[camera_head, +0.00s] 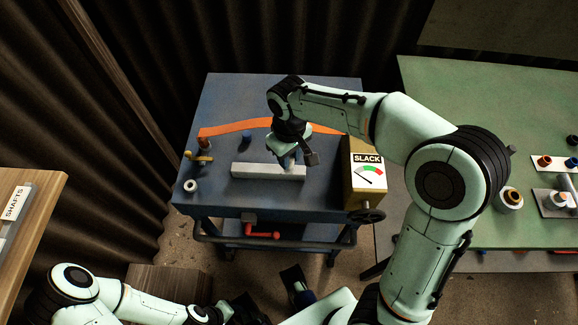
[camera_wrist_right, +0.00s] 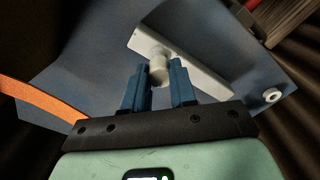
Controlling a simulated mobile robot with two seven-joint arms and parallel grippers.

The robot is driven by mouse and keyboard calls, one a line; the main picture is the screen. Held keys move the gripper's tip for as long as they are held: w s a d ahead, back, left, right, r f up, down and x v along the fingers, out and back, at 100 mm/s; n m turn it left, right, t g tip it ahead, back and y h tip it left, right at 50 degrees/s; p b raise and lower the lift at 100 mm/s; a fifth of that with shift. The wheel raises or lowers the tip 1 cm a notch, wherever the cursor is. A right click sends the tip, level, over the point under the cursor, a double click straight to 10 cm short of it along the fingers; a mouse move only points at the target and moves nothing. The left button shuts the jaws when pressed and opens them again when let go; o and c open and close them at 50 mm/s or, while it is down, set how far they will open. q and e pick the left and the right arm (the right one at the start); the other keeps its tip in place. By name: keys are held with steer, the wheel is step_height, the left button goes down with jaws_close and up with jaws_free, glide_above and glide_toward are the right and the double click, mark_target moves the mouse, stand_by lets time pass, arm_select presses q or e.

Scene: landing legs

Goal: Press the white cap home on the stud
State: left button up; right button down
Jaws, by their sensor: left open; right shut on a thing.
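My right gripper (camera_head: 290,161) is over the near part of the blue table, at the right end of a white bar (camera_head: 255,171). In the right wrist view its blue fingers (camera_wrist_right: 161,80) are shut on a small off-white cylinder, which looks like the white cap (camera_wrist_right: 158,69). The cap overlaps the face of the white bar (camera_wrist_right: 193,66). I cannot tell whether it touches the bar, and no stud shows under it. My left gripper (camera_head: 268,303) is open, low at the bottom of the head view, away from the table.
A white ring with a dark hole (camera_head: 190,185) lies at the table's left. An orange strip (camera_head: 236,126) runs behind the bar. A yellow SLACK gauge box (camera_head: 361,191) stands at the right, with a dark handwheel (camera_head: 369,215). A green table (camera_head: 470,120) is further right.

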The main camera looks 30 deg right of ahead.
steer(key=shift+f, duration=1.05)
stand_by(2.2)
steer(key=c, duration=0.8)
jaws_free()
steer(key=shift+r, duration=0.1)
step_height(320, 180, up, 12)
steer(key=shift+f, duration=0.1)
